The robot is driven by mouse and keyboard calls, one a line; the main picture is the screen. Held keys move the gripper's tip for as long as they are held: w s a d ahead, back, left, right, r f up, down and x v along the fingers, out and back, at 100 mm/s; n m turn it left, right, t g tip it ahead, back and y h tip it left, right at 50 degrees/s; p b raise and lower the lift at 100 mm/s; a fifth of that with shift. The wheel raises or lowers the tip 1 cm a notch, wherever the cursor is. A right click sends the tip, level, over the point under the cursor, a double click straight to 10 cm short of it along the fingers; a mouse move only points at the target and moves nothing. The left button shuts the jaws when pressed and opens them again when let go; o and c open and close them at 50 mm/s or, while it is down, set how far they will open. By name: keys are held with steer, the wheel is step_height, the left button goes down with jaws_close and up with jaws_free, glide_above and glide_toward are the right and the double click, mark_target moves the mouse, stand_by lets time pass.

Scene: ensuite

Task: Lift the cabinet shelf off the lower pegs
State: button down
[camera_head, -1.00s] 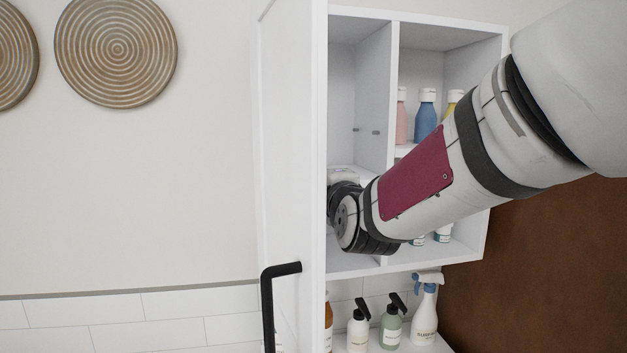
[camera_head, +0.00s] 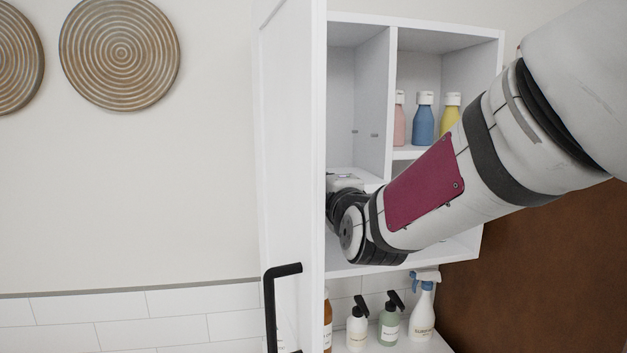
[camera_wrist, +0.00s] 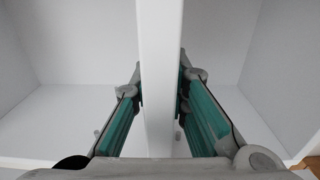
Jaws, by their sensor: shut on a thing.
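The white cabinet shelf (camera_head: 369,178) lies in the left compartment of the open wall cabinet (camera_head: 450,19), below a pair of small pegs (camera_head: 374,135). My gripper (camera_wrist: 160,95) is shut on the shelf, with one green-padded finger on each side of the white board (camera_wrist: 160,45) in the wrist view. In the head view my gripper (camera_head: 345,186) is at the shelf's front, partly covered by the open door and my wrist. The lower pegs cannot be made out in the head view, so I cannot tell whether the shelf touches them.
The open door (camera_head: 292,150) with its black handle (camera_head: 270,310) stands close left of my wrist. Pink, blue (camera_head: 424,120) and yellow bottles stand in the right compartment. Several pump and spray bottles (camera_head: 389,322) stand below the cabinet. Space above the shelf is clear.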

steer(key=s+d+p, duration=0.1)
steer(key=s+p, duration=0.2)
steer(key=s, duration=0.6)
steer(key=s+d+p, duration=0.2)
steer(key=s+p, duration=0.2)
steer(key=s, duration=0.5)
steer(key=shift+d, duration=0.3)
stand_by(0.6)
